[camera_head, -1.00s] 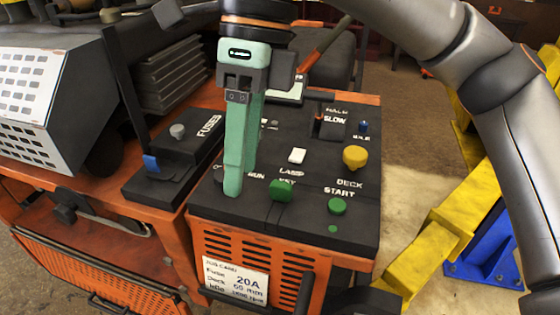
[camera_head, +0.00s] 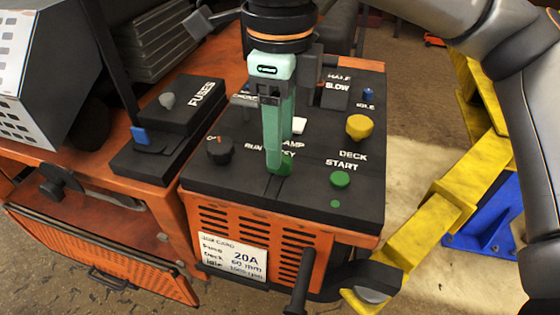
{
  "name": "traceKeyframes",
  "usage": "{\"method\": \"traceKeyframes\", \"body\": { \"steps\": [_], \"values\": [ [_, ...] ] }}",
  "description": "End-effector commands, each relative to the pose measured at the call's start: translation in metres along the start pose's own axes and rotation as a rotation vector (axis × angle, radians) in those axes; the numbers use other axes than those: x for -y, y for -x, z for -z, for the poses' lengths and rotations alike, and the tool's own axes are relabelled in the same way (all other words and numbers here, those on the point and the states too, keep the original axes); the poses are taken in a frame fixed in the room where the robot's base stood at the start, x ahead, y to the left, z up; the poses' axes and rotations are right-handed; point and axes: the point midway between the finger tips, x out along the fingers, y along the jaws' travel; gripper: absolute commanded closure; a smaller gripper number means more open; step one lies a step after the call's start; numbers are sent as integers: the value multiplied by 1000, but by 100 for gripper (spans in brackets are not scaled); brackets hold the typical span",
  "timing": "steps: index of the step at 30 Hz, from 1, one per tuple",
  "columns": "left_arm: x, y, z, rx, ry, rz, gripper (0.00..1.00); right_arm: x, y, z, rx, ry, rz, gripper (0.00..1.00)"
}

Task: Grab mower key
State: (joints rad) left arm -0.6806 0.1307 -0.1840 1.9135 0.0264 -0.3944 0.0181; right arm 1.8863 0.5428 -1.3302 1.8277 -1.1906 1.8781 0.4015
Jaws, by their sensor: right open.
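The mower key is a green knob (camera_head: 284,169) in the control panel (camera_head: 232,180), beside the partly covered KEY lettering. It is mostly hidden behind my right gripper's fingers. My right gripper (camera_head: 276,162) points down at the key with its pale green fingers, in the middle of the panel. It is open. One finger overlaps the other in this view, so I cannot tell whether they straddle or touch the key. My left gripper is not in view.
A black knob (camera_head: 220,151) stands left of the fingers. A white switch (camera_head: 299,125), a yellow DECK knob (camera_head: 359,127) and a green START button (camera_head: 340,179) are to the right. The fuse box (camera_head: 182,110) is left. A job card (camera_head: 233,257) hangs on the front.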

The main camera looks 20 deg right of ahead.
Motion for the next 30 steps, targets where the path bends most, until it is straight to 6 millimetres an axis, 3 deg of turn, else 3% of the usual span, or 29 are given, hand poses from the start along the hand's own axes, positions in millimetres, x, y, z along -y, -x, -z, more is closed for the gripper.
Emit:
{"method": "traceKeyframes", "body": {
  "steps": [6,14,27,30],
  "values": [
    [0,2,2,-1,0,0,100,1,-27,0,-1,1,-1,45],
    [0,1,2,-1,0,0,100,1,-30,0,0,1,-1,45],
    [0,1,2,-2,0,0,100,1,-30,0,0,1,-1,93],
    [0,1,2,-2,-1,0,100,1,-30,0,0,1,-1,100]
  ]
}}
